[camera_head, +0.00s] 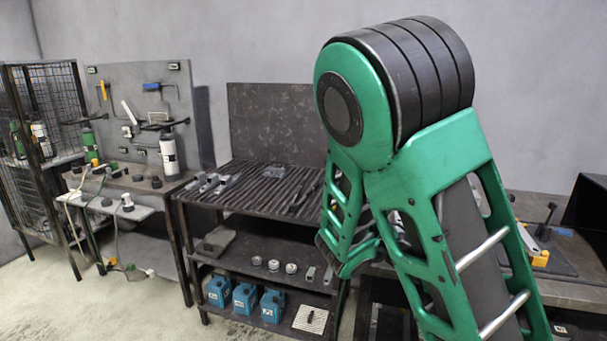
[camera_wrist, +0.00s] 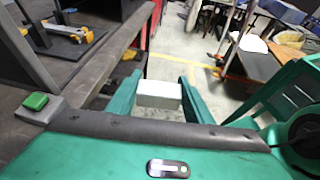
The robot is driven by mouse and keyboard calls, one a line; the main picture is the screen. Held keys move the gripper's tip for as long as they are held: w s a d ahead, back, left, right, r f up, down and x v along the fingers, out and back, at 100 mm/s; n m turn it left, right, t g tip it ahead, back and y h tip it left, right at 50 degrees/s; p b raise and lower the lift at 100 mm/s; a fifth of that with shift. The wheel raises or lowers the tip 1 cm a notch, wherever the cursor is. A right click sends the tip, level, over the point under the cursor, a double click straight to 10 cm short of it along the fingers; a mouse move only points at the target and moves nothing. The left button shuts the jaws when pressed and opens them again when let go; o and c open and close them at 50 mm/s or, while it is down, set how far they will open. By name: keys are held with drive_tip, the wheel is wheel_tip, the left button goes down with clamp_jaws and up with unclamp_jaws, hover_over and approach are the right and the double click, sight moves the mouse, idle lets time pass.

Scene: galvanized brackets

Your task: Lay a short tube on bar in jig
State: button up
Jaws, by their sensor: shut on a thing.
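In the wrist view my gripper (camera_wrist: 159,88) has its two green fingers shut on a short pale grey tube (camera_wrist: 158,97), which sits crosswise between them. The tube is clear of the bench, with the floor behind it. What looks like the jig, a dark plate with orange and yellow clamp parts (camera_wrist: 82,37), lies on the bench at upper left. In the head view this jig (camera_head: 556,264) is at the right, partly behind my green arm. I cannot make out its bar. My gripper is not clearly visible in the head view.
A grey bench (camera_wrist: 98,62) runs along the left of the wrist view, with a green button box (camera_wrist: 37,103) near its edge. In the head view a slatted table (camera_head: 262,178) stands centrally, with blue jugs (camera_head: 245,298) on its lower shelf. A tool board (camera_head: 145,90) stands left.

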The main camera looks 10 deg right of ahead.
drive_tip(key=w+a+f+n+t+y, duration=0.2)
drive_tip(key=w+a+n+t, duration=0.4)
drive_tip(key=w, duration=0.5)
drive_tip(key=w+a+f+n+t+y, duration=0.2)
drive_tip(key=w+a+n+t, duration=0.4)
drive_tip(key=w, duration=0.4)
drive_tip(key=w+a+f+n+t+y, duration=0.2)
drive_tip(key=w+a+n+t+y, duration=0.2)
drive_tip(key=w, duration=0.7)
drive_tip(key=a+n+t, duration=0.2)
drive_tip(key=a+n, duration=0.1)
drive_tip(key=shift+w+f+t, duration=0.2)
drive_tip(key=shift+w+t, duration=0.1)
drive_tip(key=shift+w, duration=0.05)
drive_tip(key=shift+s+d, duration=0.1)
